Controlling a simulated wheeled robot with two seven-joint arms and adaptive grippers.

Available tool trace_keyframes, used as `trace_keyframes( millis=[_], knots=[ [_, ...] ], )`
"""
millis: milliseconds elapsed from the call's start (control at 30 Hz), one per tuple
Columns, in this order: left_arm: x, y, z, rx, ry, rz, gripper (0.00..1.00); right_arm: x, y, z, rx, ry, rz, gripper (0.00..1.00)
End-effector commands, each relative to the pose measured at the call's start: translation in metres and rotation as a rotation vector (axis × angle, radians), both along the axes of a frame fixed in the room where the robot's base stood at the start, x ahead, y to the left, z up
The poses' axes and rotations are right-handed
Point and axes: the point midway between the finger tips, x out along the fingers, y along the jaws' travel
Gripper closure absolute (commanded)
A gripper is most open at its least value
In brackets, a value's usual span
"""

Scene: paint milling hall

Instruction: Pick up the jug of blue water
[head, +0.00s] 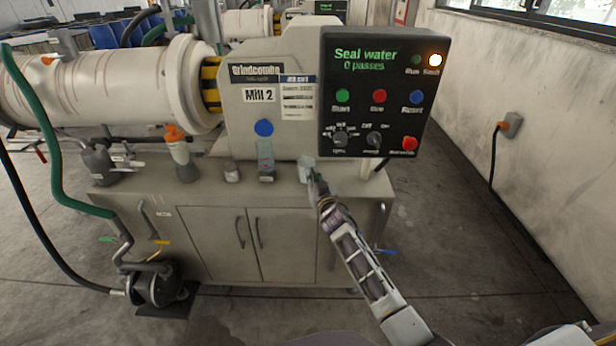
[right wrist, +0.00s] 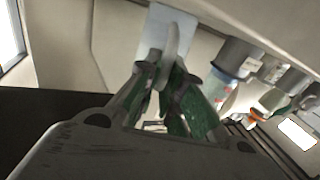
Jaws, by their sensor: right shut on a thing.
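A small pale grey-blue jug (head: 305,168) stands or hangs at the front right of the mill's cabinet top, under the control panel. My right gripper (head: 316,184) reaches it from the front and right. In the right wrist view my right gripper (right wrist: 168,75) has its green-padded fingers closed around the jug's upright pale handle (right wrist: 172,42), with the pale blue-grey body of the jug (right wrist: 153,32) behind. I cannot make out the water inside it, nor whether its base touches the top. My left gripper is not in view.
Left of the jug stand a clear bluish container (head: 265,158), a small grey cup (head: 232,173), an orange-capped bottle (head: 179,155) and a dark can (head: 98,163). Open floor lies right of the cabinet (head: 285,240).

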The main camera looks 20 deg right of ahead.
Motion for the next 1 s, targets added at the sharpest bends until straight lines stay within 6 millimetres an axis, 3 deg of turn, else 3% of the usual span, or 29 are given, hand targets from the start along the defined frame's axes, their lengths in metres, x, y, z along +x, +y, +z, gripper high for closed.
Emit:
trace_keyframes(
  millis=[567,1000],
  knots=[
    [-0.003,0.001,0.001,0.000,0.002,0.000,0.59,-0.004,0.001,0.009,0.001,-0.001,0.001,1.00],
    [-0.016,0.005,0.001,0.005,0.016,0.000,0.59,-0.004,0.001,0.036,0.000,-0.002,0.000,1.00]
  ],
)
